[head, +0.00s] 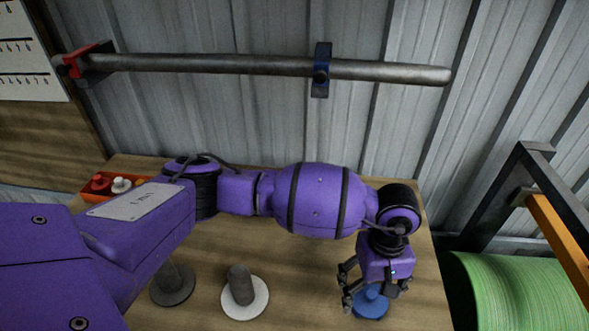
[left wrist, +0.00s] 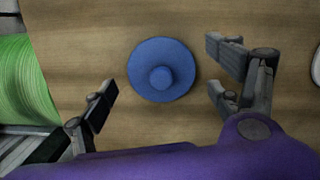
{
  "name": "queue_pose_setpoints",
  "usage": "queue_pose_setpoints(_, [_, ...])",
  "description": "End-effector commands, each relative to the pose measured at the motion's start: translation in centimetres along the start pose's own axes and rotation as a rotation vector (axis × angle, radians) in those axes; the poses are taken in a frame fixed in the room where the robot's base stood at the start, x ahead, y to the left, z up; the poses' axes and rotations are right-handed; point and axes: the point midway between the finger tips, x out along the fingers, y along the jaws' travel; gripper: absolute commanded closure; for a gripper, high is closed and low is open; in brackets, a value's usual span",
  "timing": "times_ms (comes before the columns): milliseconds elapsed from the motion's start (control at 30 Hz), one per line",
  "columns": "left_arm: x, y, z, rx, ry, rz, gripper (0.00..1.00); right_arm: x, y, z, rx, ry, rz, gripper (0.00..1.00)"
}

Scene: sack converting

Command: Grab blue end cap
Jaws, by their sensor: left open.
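The blue end cap (head: 371,304) is a round disc with a raised hub, near the front right of the wooden table. In the left wrist view the blue end cap (left wrist: 161,70) lies flat, with its hub facing the camera. My left gripper (head: 367,297) is over it, pointing down. In the left wrist view the left gripper (left wrist: 163,72) has its fingers spread wide, one on each side of the disc and apart from it. Its jaws are empty. My right gripper is not in either view.
A white-based spindle (head: 246,298) and a grey-based one (head: 172,284) stand to the left on the table (head: 300,265). A red tray (head: 98,183) holds red and white caps. A green roll (head: 515,290) lies right. A metal bar (head: 220,64) spans the wall.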

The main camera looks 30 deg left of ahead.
Motion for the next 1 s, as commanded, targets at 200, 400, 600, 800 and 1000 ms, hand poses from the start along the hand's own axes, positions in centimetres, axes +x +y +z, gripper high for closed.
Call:
queue_pose_setpoints(200, [1.8,0.1,0.0,-0.001,-0.001,0.002,0.17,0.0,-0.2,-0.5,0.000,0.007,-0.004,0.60])
queue_pose_setpoints(400, [1.8,0.1,0.0,0.000,-0.001,0.002,0.17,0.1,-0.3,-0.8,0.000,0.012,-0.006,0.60])
queue_pose_setpoints(600, [1.7,0.1,0.0,0.000,0.000,0.003,0.43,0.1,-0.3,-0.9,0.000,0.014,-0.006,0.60])
queue_pose_setpoints(800, [1.7,0.1,0.0,0.000,0.000,0.003,0.60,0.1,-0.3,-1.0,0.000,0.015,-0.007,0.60])
queue_pose_setpoints(1000, [1.6,0.2,0.0,0.000,0.001,0.004,0.60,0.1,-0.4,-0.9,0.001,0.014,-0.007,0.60])
